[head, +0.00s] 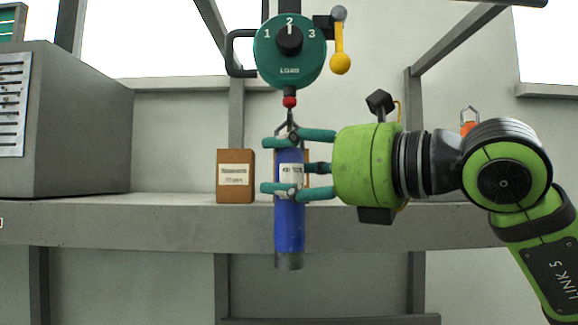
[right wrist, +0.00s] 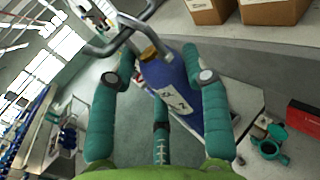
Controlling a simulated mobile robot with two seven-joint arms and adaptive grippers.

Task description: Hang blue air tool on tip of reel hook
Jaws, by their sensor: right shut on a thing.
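The blue air tool (head: 289,225) hangs upright in my right gripper (head: 284,164), whose teal fingers are closed around its upper part near a white label. In the right wrist view the blue air tool (right wrist: 172,82) shows a brass-coloured top between the fingers of my right gripper (right wrist: 165,80). The reel hook (head: 289,126) is grey metal, below a red ball under the green reel (head: 289,70). It also shows in the right wrist view (right wrist: 118,38), close to the tool's top. I cannot tell whether hook and tool touch. My left gripper is not in view.
A brown box (head: 235,166) stands on the grey ledge (head: 150,222), left of the tool; another is partly hidden behind it. A yellow-knobbed lever (head: 340,62) sits right of the reel. A large grey cabinet (head: 85,125) fills the left. A red box (right wrist: 305,120) shows lower right.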

